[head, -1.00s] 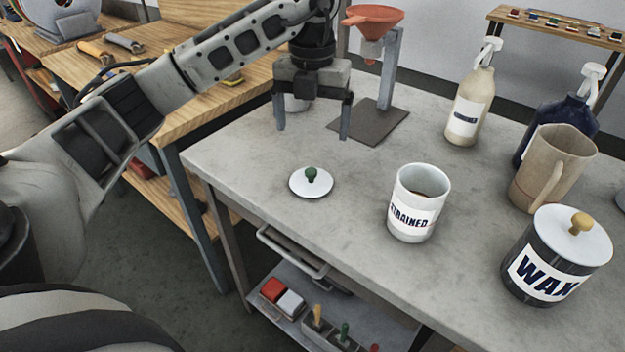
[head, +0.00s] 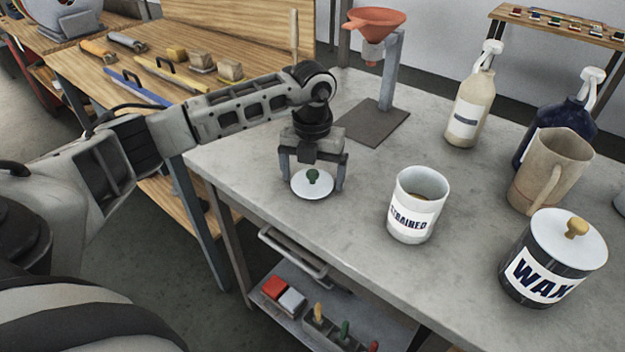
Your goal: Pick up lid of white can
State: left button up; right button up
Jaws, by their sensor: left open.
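The white lid (head: 312,189) with a green knob (head: 312,176) lies flat on the grey table near its left edge. The white can (head: 416,205), labelled "STRAINED", stands upright and uncovered to the right of the lid, with brownish contents visible inside. My left gripper (head: 312,188) is open, its fingers pointing down on either side of the lid in the picture. I cannot tell whether the fingers touch the table or how exactly they line up with the knob. The gripper holds nothing. My right gripper is not in view.
A dark can (head: 543,275) labelled "WAX", with its own white lid, a beige pitcher (head: 551,172) and spray bottles (head: 469,108) stand on the right. A red funnel on a stand (head: 388,75) is behind my gripper. Bare table (head: 300,240) lies in front of the lid.

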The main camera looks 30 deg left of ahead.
pick_arm(q)
jog(key=c, duration=0.7)
jog(key=shift+r, duration=0.1)
jog(key=shift+c, duration=0.2)
